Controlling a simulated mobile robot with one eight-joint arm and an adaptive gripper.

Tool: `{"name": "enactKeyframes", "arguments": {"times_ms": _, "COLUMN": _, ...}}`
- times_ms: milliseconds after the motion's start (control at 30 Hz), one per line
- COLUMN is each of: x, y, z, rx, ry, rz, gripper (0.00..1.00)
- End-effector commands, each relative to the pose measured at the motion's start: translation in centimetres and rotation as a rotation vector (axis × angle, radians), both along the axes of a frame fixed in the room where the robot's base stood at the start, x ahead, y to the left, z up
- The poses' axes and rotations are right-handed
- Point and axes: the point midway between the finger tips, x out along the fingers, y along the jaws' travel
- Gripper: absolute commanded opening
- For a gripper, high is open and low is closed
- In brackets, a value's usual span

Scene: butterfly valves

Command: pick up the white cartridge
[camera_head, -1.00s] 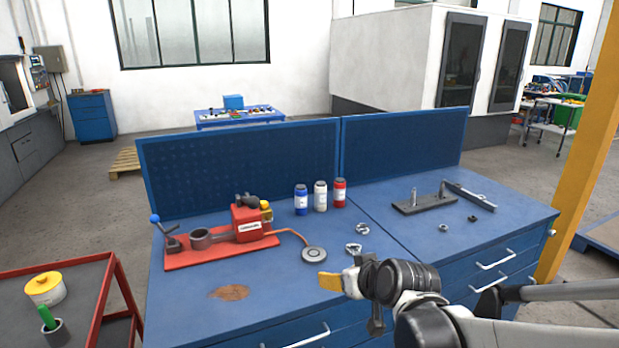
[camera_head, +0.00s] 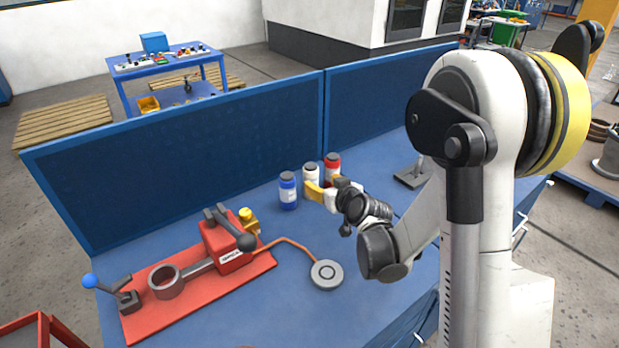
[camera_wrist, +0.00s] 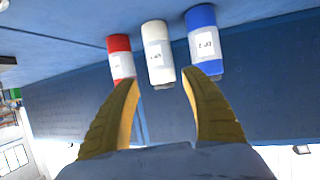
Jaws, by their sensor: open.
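The white cartridge (camera_head: 311,174) stands upright on the blue workbench, between the blue cartridge (camera_head: 288,190) and the red cartridge (camera_head: 332,168). In the wrist view the white cartridge (camera_wrist: 158,54) is in the middle, with the red one (camera_wrist: 121,58) to its left and the blue one (camera_wrist: 204,40) to its right. My gripper (camera_wrist: 163,84) has its two yellow fingers spread wide, pointing toward the white cartridge and apart from it. In the head view my gripper (camera_head: 312,189) is in front of the white cartridge and hides its lower part.
A red fixture (camera_head: 210,262) with a clamp and lever stands on the bench at left. A cable runs from it to a round grey disc (camera_head: 326,274). A blue back panel (camera_head: 190,160) rises behind the cartridges. A grey bracket (camera_head: 411,176) is partly hidden behind my arm.

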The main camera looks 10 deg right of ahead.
Motion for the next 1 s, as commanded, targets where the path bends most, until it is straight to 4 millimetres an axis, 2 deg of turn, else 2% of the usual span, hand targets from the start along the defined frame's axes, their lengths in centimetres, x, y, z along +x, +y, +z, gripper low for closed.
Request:
{"name": "enactKeyframes", "arguments": {"times_ms": 100, "x": 2.0, "y": 0.3, "z": -1.1, "rx": -0.001, "ry": 0.001, "rz": 0.001, "gripper": 0.55}}
{"name": "enactKeyframes", "arguments": {"times_ms": 367, "x": 4.2, "y": 0.7, "z": -2.1, "rx": -0.001, "ry": 0.001, "rz": 0.001, "gripper": 0.55}}
{"name": "enactKeyframes", "arguments": {"times_ms": 600, "x": 7.5, "y": 1.2, "z": -3.6, "rx": 0.000, "ry": 0.001, "rz": 0.000, "gripper": 0.55}}
{"name": "enactKeyframes", "arguments": {"times_ms": 833, "x": 7.8, "y": 1.3, "z": -3.6, "rx": 0.000, "ry": 0.001, "rz": 0.000, "gripper": 0.55}}
{"name": "enactKeyframes", "arguments": {"times_ms": 867, "x": 7.8, "y": 1.3, "z": -3.6, "rx": 0.000, "ry": 0.001, "rz": 0.000, "gripper": 0.50}}
{"name": "enactKeyframes", "arguments": {"times_ms": 1000, "x": 7.8, "y": 1.3, "z": -3.6, "rx": 0.000, "ry": 0.001, "rz": 0.000, "gripper": 0.07}}
